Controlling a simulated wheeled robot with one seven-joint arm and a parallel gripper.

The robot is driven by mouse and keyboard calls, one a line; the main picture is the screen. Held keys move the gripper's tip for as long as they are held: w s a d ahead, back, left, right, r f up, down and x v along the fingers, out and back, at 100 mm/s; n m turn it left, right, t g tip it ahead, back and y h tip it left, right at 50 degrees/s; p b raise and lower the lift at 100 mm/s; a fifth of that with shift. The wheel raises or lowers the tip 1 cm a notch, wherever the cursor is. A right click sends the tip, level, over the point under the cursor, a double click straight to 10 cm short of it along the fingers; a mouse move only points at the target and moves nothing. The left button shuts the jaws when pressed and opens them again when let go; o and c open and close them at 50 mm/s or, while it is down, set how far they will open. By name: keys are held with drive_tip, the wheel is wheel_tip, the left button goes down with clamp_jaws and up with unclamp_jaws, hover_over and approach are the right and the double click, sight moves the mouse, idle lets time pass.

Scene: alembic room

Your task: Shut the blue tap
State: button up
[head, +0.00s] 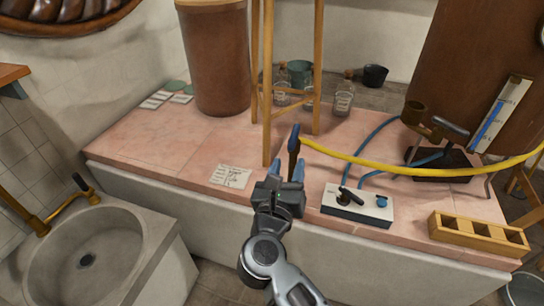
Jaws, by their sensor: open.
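A tap with an upright blue lever (295,134) stands near the front of the pink bench top, by the end of the yellow hose. Its dark brownish stem runs down behind my gripper. My gripper (286,167) is open, with its two blue-tipped fingers pointing up the picture, one to either side of the stem's lower part. I cannot tell whether the fingers touch it. A white box (357,206) to the right carries a black lever (349,196) and a small blue knob (382,200). Which blue part is the task's tap is not certain.
A wooden stand (268,90) rises just behind the tap. The yellow hose (420,170) crosses to the right. A wooden rack (478,238) sits at the front right, a stone basin (92,250) at the left. A paper note (230,176) lies on clear bench.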

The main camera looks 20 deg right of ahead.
sight(291, 146)
drive_tip(key=x, duration=0.7)
drive_tip(key=shift+w, duration=0.55)
clamp_jaws()
